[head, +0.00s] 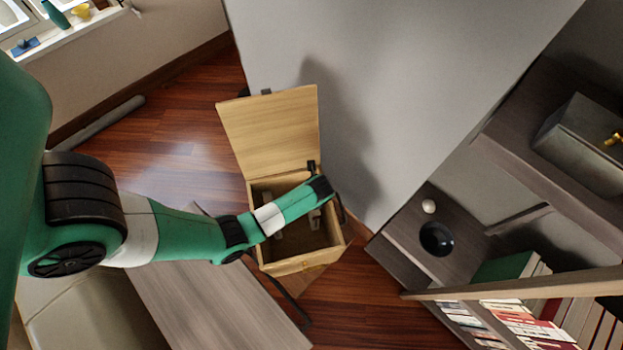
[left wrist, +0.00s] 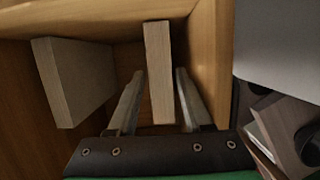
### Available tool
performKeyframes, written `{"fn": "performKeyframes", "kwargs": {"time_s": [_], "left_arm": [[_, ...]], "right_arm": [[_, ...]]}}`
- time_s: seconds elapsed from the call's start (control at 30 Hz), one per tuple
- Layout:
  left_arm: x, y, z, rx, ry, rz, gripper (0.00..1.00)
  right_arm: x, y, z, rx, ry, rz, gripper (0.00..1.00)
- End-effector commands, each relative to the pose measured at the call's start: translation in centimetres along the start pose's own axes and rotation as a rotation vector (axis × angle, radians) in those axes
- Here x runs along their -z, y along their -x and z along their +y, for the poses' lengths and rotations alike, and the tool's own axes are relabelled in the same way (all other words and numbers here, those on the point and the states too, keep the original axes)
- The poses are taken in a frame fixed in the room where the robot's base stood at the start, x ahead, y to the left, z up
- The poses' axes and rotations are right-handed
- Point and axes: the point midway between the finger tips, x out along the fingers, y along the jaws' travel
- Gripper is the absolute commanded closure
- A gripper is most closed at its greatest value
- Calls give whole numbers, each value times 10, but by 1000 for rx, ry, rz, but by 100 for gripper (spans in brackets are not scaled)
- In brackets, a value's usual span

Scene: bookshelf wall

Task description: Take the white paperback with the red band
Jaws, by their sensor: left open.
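My left gripper (left wrist: 160,74) is open inside a wooden box, its two grey fingers on either side of an upright pale slab (left wrist: 158,60). I cannot tell whether the fingers touch it. A second pale slab (left wrist: 72,82) stands to the left in the box. No red band shows on either slab. In the head view my left arm reaches over the open wooden box (head: 293,265) and hides part of its inside. Books with white and red spines (head: 540,330) are on the shelf at lower right; I cannot tell which is the white paperback with the red band. My right gripper is not in view.
The box lid (head: 270,125) stands open behind it, near a grey wall (head: 390,90). A bench-like wooden board (head: 215,305) lies at the left front. The bookcase at right holds a dark bowl (head: 436,238), a white ball (head: 429,206) and a grey chest (head: 585,135).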

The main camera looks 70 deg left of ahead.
Motion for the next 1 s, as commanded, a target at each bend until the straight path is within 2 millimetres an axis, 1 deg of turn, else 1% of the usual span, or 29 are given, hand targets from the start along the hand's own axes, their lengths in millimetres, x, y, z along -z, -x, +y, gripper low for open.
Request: {"fn": "performKeyframes", "kwargs": {"time_s": [0.03,0.33,0.97,1.0], "left_arm": [[0,-8,0,1,1,0,50],[0,-5,0,1,0,0,50],[1,-10,0,1,-1,0,50],[1,-10,0,1,-1,0,54]], "right_arm": [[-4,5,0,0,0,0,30],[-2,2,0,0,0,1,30],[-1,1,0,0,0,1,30],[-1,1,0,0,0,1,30]]}}
